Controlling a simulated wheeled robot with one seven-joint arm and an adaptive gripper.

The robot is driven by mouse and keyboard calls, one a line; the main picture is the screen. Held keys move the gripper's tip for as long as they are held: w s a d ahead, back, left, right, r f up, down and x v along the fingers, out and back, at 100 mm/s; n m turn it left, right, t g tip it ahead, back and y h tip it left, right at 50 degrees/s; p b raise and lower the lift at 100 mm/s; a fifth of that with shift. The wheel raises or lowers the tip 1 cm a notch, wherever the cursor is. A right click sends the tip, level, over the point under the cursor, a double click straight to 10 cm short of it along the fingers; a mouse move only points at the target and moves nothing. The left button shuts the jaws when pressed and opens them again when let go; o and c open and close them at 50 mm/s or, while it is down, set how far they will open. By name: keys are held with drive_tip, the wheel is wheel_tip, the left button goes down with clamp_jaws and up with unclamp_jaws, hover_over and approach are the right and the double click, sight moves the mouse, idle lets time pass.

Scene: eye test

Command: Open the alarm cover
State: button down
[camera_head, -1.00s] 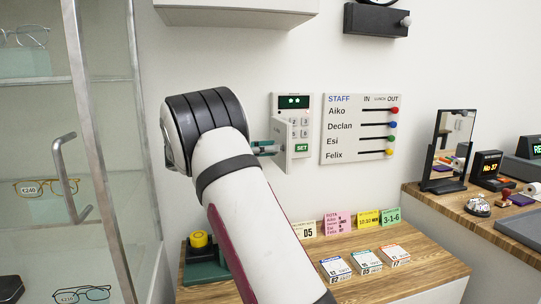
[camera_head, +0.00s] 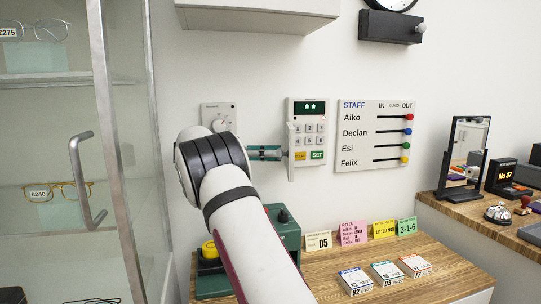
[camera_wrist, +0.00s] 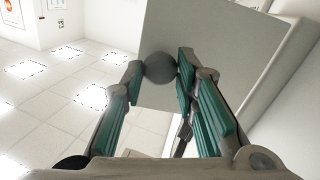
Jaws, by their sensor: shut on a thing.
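The alarm panel (camera_head: 308,112) is a pale wall unit with a lit display, number keys, a yellow key and a green SET key. Its cover (camera_head: 291,148) stands swung out at the panel's left side, seen nearly edge-on, and the keys show. My gripper (camera_head: 284,153) is at the cover's left face. In the wrist view, my gripper (camera_wrist: 160,72) has its green-padded fingers on either side of a round grey knob (camera_wrist: 160,68), shut on it. The cover (camera_wrist: 215,45) shows there as a flat pale plate beyond the knob. The hinge is not clearly visible.
A dial plate (camera_head: 219,116) is on the wall just left, behind my arm. The staff board (camera_head: 376,136) hangs to the right. Below, a wooden counter (camera_head: 330,275) holds cards, small boxes and a green device (camera_head: 285,228). A glass cabinet (camera_head: 60,150) stands at left.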

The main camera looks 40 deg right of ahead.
drive_tip(key=shift+d+r, duration=0.1)
drive_tip(key=shift+r, duration=0.1)
drive_tip(key=c, duration=1.2)
unclamp_jaws()
drive_tip(key=shift+c, duration=0.2)
drive_tip(key=shift+f, duration=0.1)
wheel_tip(320, 180, up, 10)
